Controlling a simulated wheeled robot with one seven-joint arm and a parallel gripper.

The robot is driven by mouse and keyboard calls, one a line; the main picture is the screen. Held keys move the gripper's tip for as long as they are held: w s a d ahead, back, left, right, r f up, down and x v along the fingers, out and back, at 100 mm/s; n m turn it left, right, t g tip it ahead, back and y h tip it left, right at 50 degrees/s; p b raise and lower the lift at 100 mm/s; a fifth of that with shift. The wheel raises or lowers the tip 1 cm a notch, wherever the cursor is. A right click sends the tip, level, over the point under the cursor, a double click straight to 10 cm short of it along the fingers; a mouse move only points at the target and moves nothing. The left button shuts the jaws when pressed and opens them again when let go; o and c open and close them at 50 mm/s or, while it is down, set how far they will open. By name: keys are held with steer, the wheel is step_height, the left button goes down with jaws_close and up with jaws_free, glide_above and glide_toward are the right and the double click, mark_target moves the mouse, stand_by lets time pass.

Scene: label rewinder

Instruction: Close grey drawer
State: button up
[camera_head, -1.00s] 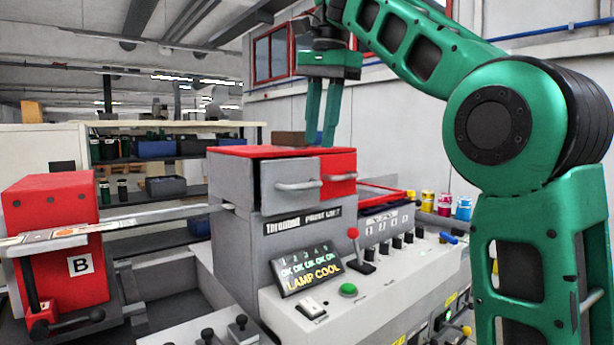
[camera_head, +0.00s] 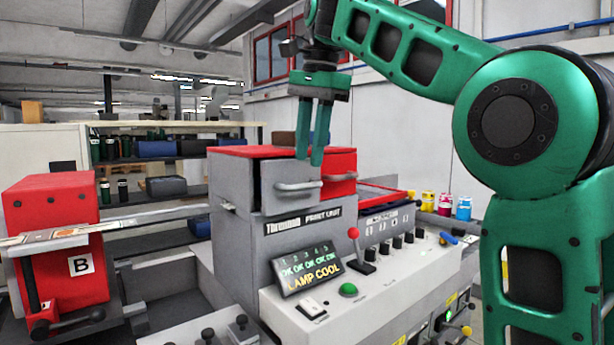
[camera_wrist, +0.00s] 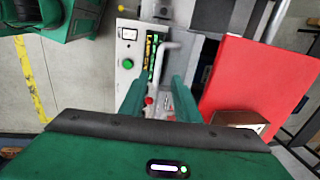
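In the wrist view the fingers (camera_wrist: 160,95) are spread beside the handle (camera_wrist: 166,60). Contact is not clear.
Below the drawers is a control panel with a screen (camera_head: 306,266), a green button (camera_head: 348,289) and a red-knobbed lever (camera_head: 354,238). A red unit marked B (camera_head: 60,230) stands at left. Ink cans (camera_head: 445,203) stand at right.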

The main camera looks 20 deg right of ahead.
mark_target(307, 172)
steer(key=shift+w+a+f, duration=0.1)
steer(key=shift+w+f, duration=0.05)
steer(key=shift+f, duration=0.7)
steer(key=shift+w+f, duration=0.2)
steer(key=shift+f, duration=0.7)
steer(key=shift+w+a+f, duration=0.1)
steer(key=shift+w+f, duration=0.05)
steer(key=shift+f, duration=0.7)
steer(key=shift+c, duration=0.2)
